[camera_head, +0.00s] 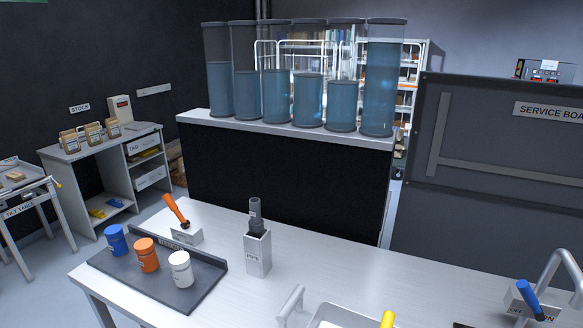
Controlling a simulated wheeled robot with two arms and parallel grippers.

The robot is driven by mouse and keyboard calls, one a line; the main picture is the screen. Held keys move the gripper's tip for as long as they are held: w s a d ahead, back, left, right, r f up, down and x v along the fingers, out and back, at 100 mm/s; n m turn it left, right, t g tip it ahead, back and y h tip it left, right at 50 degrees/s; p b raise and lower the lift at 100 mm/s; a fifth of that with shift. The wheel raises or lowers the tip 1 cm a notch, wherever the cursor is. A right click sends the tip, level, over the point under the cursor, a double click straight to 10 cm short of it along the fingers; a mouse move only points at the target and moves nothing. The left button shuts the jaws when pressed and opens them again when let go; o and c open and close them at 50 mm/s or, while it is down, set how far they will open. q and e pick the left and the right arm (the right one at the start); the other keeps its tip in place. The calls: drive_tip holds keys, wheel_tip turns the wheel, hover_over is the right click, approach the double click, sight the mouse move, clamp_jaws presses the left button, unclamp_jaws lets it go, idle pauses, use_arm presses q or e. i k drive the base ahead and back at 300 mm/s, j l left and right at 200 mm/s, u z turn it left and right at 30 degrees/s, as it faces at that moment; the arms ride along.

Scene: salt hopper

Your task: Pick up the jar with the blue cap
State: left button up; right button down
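The jar with the blue cap (116,240) stands upright on a dark tray (205,290) at the left of the steel table. It is the leftmost and farthest of three jars in a slanting row. A jar with an orange cap (147,255) stands just to its right. A jar with a white cap (181,268) stands at the right end of the row. The tray has a raised back edge with a label partly hidden by the jars. Neither of my grippers is in view.
Behind the tray, an orange-handled lever (175,209) rises from a small block. A labelled pipe holder (257,252) with a dark grey pipe stands right of it. A metal bin (340,317) and a blue lever (530,297) are nearer right. The table's middle is mostly clear.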

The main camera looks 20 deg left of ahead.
sight(114, 234)
drive_tip(key=u, duration=1.85)
drive_tip(key=i+j+z, duration=0.1)
drive_tip(key=z, duration=0.55)
drive_tip(key=i+j+z, duration=0.15)
drive_tip(key=j+z, duration=0.15)
drive_tip(key=i+j+z, duration=0.15)
drive_tip(key=j+z, duration=0.15)
drive_tip(key=j, duration=0.2)
drive_tip(key=j+z, duration=0.3)
drive_tip(key=i+j+z, duration=0.1)
drive_tip(key=j, duration=1.05)
drive_tip(key=i+j+z, duration=0.1)
drive_tip(key=j, duration=1)
drive_tip(key=i+j+z, duration=0.1)
drive_tip(key=j, duration=1.05)
